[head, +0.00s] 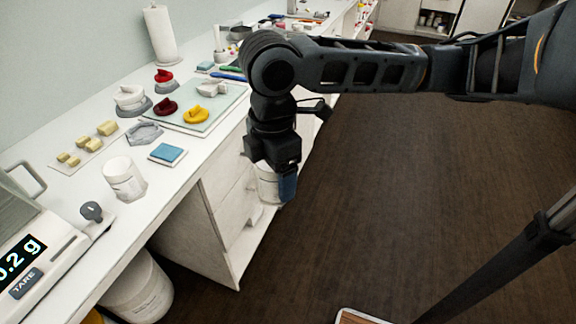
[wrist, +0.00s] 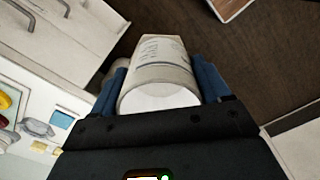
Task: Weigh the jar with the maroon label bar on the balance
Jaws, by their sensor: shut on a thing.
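My gripper (head: 277,183) is shut on a white jar (head: 266,184), holding it in the air beyond the counter's front edge. In the wrist view the jar (wrist: 160,72) sits between the two blue fingers, its pale lid facing the camera and printed text on its side. I cannot make out a maroon bar on it. The balance (head: 62,245) stands on the counter at lower left, partly cut off by the frame. Its display shows "0.2 g", cut at the left, above a TARE button. Its pan is not clearly visible.
A second white jar (head: 123,178) stands on the counter near the balance, beside a blue pad (head: 167,154). Behind are a grey hexagonal dish (head: 144,133), a glass board (head: 225,112) with coloured pieces, and yellow blocks (head: 84,143). A white bucket (head: 140,290) is below the counter.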

